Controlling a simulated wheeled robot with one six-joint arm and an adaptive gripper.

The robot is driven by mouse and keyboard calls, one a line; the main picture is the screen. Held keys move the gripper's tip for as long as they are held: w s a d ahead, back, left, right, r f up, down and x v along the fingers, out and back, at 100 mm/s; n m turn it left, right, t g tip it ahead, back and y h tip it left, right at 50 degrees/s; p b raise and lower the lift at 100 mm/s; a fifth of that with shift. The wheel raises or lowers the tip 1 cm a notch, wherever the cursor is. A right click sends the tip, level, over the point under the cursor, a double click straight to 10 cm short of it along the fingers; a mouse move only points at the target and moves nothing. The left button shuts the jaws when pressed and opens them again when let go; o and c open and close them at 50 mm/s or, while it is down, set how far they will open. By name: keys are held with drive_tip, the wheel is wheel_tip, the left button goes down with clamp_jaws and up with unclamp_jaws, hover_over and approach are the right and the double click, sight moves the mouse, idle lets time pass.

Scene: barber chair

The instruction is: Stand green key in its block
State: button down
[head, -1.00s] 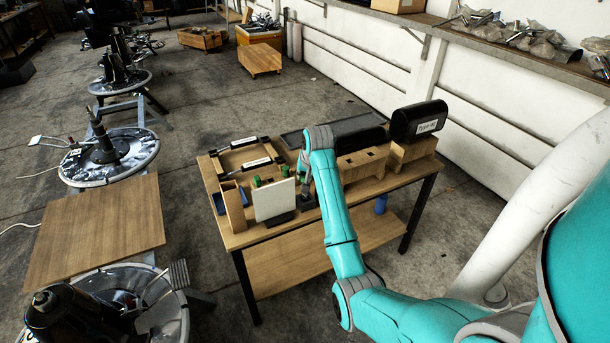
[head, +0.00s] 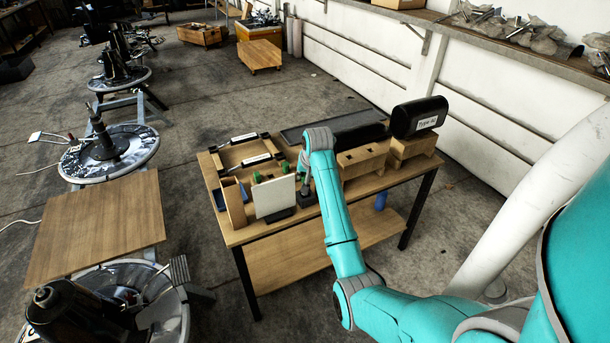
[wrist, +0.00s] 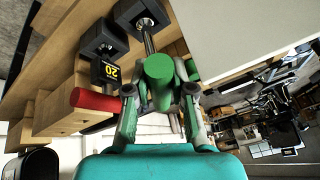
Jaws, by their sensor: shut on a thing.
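In the wrist view, my gripper (wrist: 160,104) is shut on a green key (wrist: 159,70), its round green handle held between the two fingers. A steel shaft runs from the handle toward a black block (wrist: 138,16) with a metal socket. I cannot tell whether the shaft's tip is inside the socket or just in front of it. A second black block (wrist: 102,42) with a metal fitting stands beside it. In the head view, my gripper (head: 305,188) is low over the workbench, right of a white panel, and the held key is not clear.
A red cylinder (wrist: 95,100) and a black tag marked 20 (wrist: 106,72) are close beside my gripper. The white panel (head: 273,198) stands to the left. Wooden blocks (head: 362,161) and a black labelled case (head: 418,117) are on the right of the workbench (head: 325,213).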

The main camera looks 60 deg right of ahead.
drive_tip(key=shift+f, duration=0.55)
idle(0.4)
drive_tip(key=c, duration=0.9)
unclamp_jaws()
drive_tip(key=v, duration=1.2)
